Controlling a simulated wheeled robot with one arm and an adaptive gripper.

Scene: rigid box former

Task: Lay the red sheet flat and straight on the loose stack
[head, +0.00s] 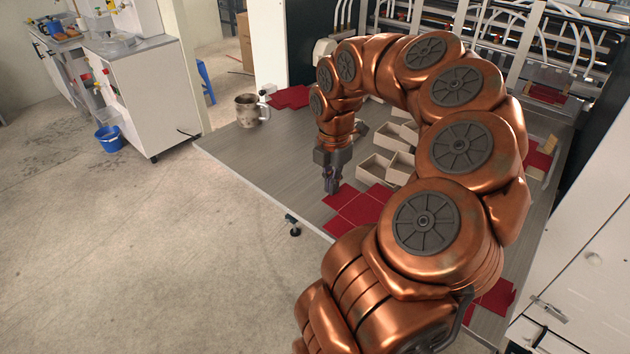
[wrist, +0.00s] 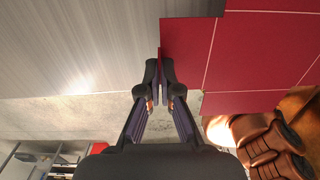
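Red sheets lie flat on the grey table in front of my gripper (head: 331,187), with light seams between them. The nearest red sheet (head: 343,196) also shows in the wrist view (wrist: 190,48), where its top edge is slightly out of line with its neighbour. My gripper points down beside its left corner, near the table's front edge. In the wrist view my gripper (wrist: 159,80) has its fingers close together. A thin red sliver shows at the narrow slit between them. I cannot tell whether they pinch a sheet. I cannot make out which sheets form the loose stack.
Open tan boxes (head: 375,168) stand just behind the sheets. More red sheets (head: 290,97) lie at the far left beside a metal mug (head: 247,111). Others (head: 495,297) lie at the near right. The table's left part (head: 240,155) is bare.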

